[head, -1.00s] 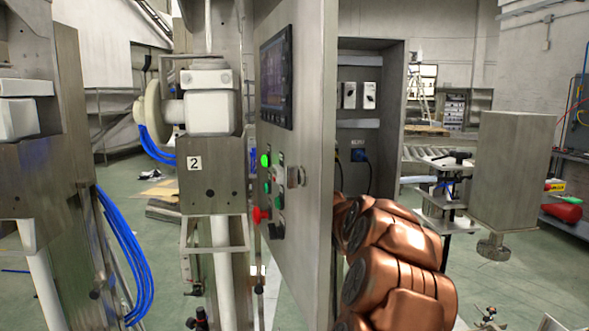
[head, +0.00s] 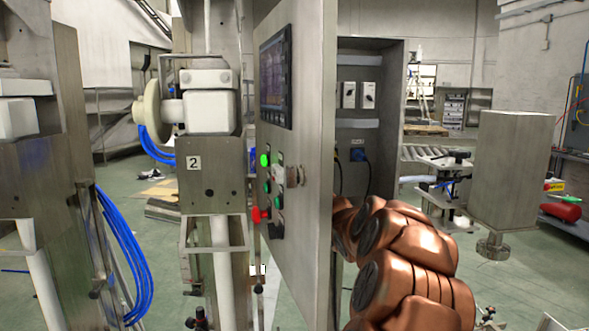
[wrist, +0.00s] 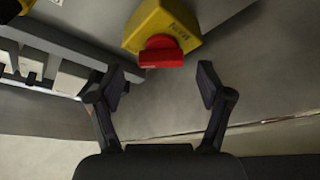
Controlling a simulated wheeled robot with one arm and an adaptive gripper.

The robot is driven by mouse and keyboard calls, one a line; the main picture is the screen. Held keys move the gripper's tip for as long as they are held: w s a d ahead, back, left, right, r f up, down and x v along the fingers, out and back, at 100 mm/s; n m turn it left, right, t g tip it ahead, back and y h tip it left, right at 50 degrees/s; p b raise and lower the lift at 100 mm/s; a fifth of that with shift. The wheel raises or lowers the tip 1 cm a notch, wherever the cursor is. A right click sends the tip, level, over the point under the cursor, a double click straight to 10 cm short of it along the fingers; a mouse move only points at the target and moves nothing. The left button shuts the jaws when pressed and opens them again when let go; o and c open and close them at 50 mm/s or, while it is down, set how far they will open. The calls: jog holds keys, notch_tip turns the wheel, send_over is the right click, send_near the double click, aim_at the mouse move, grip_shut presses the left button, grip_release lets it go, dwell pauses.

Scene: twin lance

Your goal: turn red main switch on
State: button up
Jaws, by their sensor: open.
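The red main switch (wrist: 161,52) shows in the wrist view. It is a red knob on a yellow housing marked MAIN (wrist: 176,24), mounted on a grey metal surface. My gripper (wrist: 160,87) is open and empty. Its two dark fingers stand apart, below the red knob in the picture, and the knob lies ahead of the gap between them. I see no contact with it. In the head view the main switch and my gripper are hidden behind the open cabinet door (head: 310,90); only my copper-coloured arm shows there.
The door's front carries a screen (head: 276,78), a green light (head: 265,160) and a red button (head: 259,214). The cabinet interior (head: 385,100) holds switches and a blue plug (head: 359,154). A grey box (head: 510,165) stands to the right of my arm.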

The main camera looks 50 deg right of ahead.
jog(key=v, duration=0.9)
jog(key=shift+s, duration=0.2)
